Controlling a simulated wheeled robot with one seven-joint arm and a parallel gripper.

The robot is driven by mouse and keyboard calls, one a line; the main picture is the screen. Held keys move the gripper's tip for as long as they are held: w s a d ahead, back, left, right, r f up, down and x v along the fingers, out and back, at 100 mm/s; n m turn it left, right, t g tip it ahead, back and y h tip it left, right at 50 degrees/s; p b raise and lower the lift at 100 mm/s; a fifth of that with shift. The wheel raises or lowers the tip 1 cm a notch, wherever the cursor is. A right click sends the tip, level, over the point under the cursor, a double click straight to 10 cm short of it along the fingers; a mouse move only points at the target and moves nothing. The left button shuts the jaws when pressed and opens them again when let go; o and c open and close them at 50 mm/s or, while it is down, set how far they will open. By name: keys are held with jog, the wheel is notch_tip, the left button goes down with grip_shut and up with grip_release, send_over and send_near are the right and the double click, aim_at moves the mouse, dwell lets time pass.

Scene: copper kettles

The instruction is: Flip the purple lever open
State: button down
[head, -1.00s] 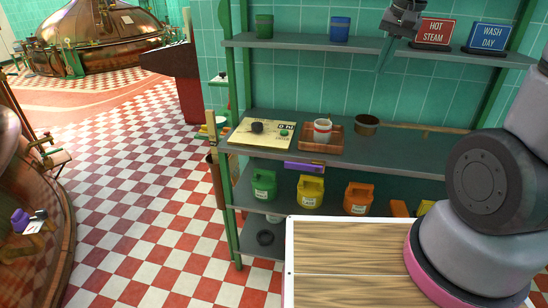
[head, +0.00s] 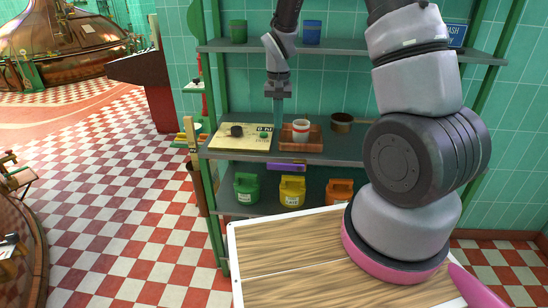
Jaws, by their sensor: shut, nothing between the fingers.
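A wooden tabletop (head: 290,250) is in front. Checkered floor (head: 120,190) is clear at left.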

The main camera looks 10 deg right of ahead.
aim_at(278, 164)
notch_tip(278, 164, down, 14)
dwell(0.6)
dwell(0.5)
